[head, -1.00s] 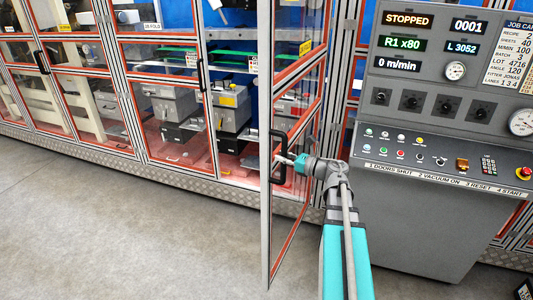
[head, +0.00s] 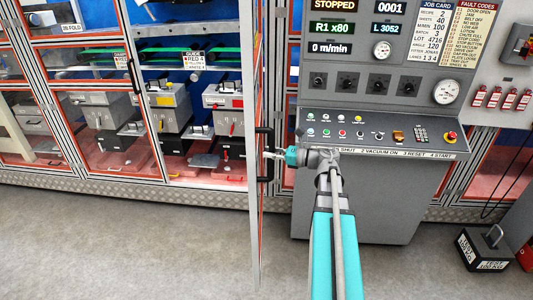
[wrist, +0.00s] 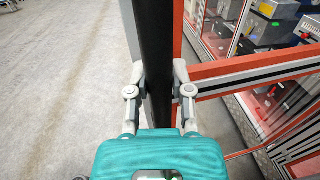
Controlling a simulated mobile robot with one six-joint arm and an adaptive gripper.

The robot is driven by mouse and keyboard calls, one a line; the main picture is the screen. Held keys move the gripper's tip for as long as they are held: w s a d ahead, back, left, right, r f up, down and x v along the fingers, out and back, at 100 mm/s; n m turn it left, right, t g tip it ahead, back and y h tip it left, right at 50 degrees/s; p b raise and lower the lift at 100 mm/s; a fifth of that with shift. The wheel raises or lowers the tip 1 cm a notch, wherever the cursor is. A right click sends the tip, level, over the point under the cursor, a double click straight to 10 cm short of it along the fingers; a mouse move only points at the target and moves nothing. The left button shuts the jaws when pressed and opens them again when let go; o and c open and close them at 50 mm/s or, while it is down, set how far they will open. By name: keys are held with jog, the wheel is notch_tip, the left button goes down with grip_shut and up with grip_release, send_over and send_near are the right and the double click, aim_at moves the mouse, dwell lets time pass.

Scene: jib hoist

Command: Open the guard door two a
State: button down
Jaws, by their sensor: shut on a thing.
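The guard door (head: 255,215) stands swung out from the machine front and shows nearly edge-on in the head view, with a grey frame and red-orange edging. Its black upright handle (head: 263,154) is on the door's near stile. My gripper (head: 274,154) reaches it from the right and is shut on the handle. In the wrist view the two fingers (wrist: 157,80) lie on either side of the black handle bar (wrist: 155,45). The doorway left of the door is open, showing grey boxes (head: 223,97) inside.
A closed guard door with a black handle (head: 133,76) is to the left. A black weight block (head: 483,248) sits on the floor at right. The grey floor (head: 120,245) in front is clear.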

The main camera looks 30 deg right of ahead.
jog(key=shift+a, duration=0.1)
jog(key=c, duration=0.8)
grip_release()
jog(key=shift+s, duration=0.1)
jog(key=shift+v, duration=5.95)
